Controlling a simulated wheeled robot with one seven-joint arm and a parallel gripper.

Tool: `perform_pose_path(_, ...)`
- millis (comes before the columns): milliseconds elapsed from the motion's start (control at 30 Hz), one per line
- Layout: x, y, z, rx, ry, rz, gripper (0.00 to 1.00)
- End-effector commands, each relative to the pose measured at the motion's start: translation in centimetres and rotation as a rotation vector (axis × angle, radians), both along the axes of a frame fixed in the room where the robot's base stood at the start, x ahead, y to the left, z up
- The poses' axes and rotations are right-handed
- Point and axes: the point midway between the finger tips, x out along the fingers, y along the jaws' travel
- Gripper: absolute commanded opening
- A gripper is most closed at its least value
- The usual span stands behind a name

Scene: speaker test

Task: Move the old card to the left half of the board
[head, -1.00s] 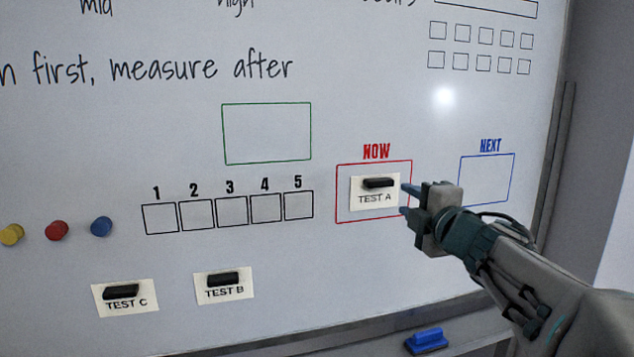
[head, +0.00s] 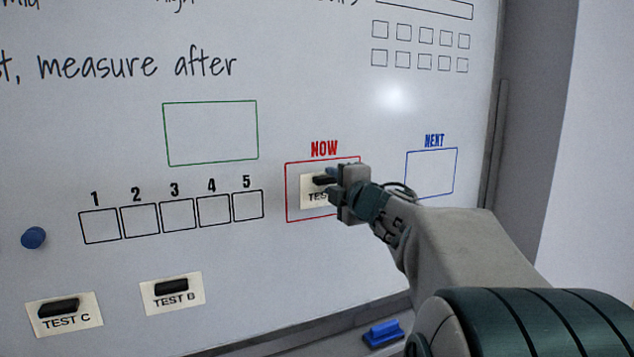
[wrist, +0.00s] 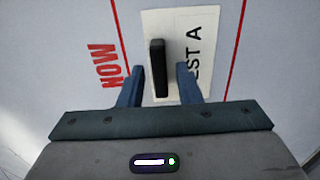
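The TEST A card (head: 309,195) is on the whiteboard (head: 300,270) inside the red NOW box, with a black magnet bar (head: 320,181) on it. It also shows in the wrist view (wrist: 205,22), turned sideways. My gripper (head: 332,180) is at the card and covers its right part in the head view. In the wrist view my gripper (wrist: 160,85) is open, with one blue finger on each side of the magnet bar (wrist: 158,65). Gaps show between the bar and both fingers. The TEST B card (head: 172,294) and TEST C card (head: 64,314) are at the lower left.
The blue NEXT box (head: 431,173) is empty, right of my gripper. Numbered boxes (head: 172,216) and a green box (head: 210,133) left of NOW are empty. A blue round magnet (head: 34,238) is at far left. A blue eraser (head: 383,333) lies on the bottom ledge.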

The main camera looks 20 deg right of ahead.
Motion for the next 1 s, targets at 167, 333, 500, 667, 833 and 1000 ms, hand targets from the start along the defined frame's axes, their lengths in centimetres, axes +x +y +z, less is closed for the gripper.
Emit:
perform_pose_path(167,0.1,0.02,0.02,0.0,0.0,0.0,0.31)
perform_pose_path(333,0.09,0.03,0.02,0.0,0.0,0.0,0.21)
perform_pose_path(500,0.08,0.04,0.01,0.0,0.0,0.001,0.0)
perform_pose_path(667,0.08,0.05,0.13,0.0,-0.001,0.001,0.0)
perform_pose_path(833,-0.02,0.04,0.16,0.0,-0.001,0.001,0.0)
perform_pose_path(1000,-0.51,0.01,0.2,0.0,-0.002,0.0,0.0)
